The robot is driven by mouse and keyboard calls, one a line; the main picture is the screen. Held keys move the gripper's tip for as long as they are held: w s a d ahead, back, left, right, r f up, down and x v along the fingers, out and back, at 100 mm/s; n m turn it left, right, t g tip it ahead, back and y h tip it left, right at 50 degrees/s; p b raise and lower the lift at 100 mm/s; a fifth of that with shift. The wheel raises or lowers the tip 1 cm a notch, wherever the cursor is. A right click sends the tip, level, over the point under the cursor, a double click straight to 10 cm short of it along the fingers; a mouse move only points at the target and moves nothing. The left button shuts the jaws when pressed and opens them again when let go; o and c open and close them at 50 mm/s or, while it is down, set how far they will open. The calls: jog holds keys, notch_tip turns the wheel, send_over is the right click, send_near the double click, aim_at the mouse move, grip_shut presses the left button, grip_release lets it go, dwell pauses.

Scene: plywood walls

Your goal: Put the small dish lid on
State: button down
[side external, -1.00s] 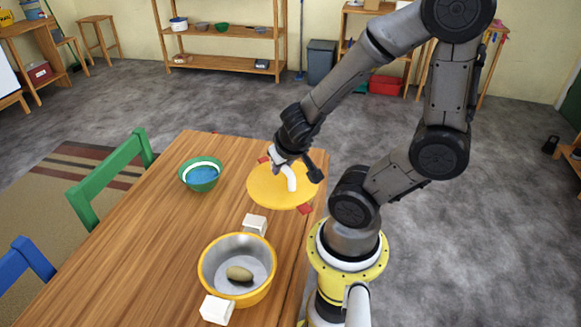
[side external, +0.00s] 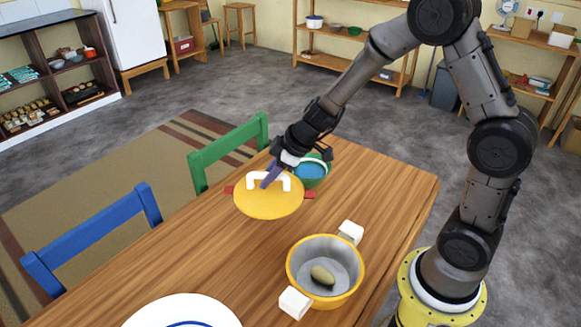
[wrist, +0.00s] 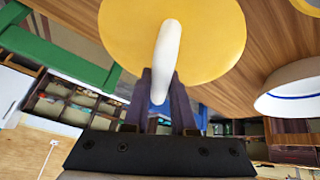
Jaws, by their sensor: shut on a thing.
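My gripper (side external: 271,177) is shut on that handle; the wrist view also shows the fingers (wrist: 163,90) on the white handle (wrist: 167,45). The lid appears held above the left side of the table; how high is hard to tell. A yellow pot (side external: 327,298) with white block handles and a grey inside stands uncovered, right of and nearer the camera than the lid. A brownish oval item (side external: 322,275) lies in it.
A green bowl (side external: 327,163), bluish inside, stands behind the lid, partly hidden by my gripper. A white plate (side external: 160,312) with a blue ring is at the near edge. Green (side external: 229,152) and blue (side external: 95,240) chairs stand along the left. Bare wood lies between lid and pot.

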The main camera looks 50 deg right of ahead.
aim_at(265, 203)
jog(key=s+a+n, duration=0.1)
jog(key=a+n+g+y, duration=0.1)
jog(key=a+n, duration=0.1)
jog(key=s+a+r+n+y, duration=0.1)
jog(key=n, duration=0.1)
jog(key=shift+s+a+g, duration=0.3)
jog(key=shift+s+a, duration=0.05)
jog(key=shift+a, duration=0.05)
jog(key=s+a+f+n+g+y, duration=0.1)
jog(key=s+n+g, duration=0.6)
jog(key=s+n, duration=0.7)
jog(key=shift+s+a+f+y, duration=0.15)
jog(key=shift+s+f+y, duration=0.3)
jog(key=shift+s, duration=1.7)
jog(key=shift+f+h, duration=0.25)
jog(key=shift+f, duration=0.3)
jog(key=shift+w+f, duration=0.1)
jog(key=shift+f, duration=0.6)
jog(key=shift+f, duration=0.2)
jog(key=shift+f, duration=0.25)
jog(key=shift+f, duration=0.3)
